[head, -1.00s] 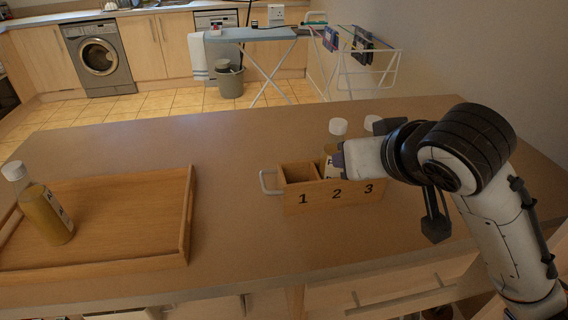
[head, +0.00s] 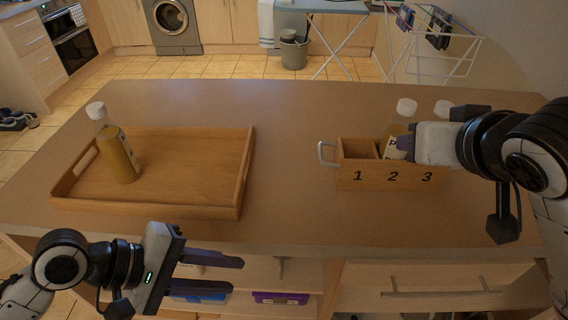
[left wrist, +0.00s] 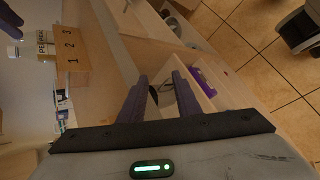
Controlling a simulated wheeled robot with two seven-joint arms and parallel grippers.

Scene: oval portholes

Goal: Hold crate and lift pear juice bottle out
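The wooden crate (head: 360,176), marked 1, 2, 3, stands on the table at right; it also shows in the left wrist view (left wrist: 69,72). Compartment 1 looks empty. A yellowish bottle with a white cap (head: 406,107) stands in compartment 2; its label seems to read pear in the left wrist view (left wrist: 45,40). Another white-capped bottle (head: 442,107) is behind my right gripper, mostly hidden. My right gripper (head: 412,143) is at the crate's compartments 2 and 3; its finger gap is hidden. My left gripper (head: 240,262) is open and empty, before the table's front edge.
A wooden tray (head: 200,190) at left holds a white-capped yellow bottle (head: 118,152) standing upright. The table between tray and crate is clear. A metal handle (head: 323,152) sticks out from the crate's left side. Shelves and drawers lie below the table's front edge.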

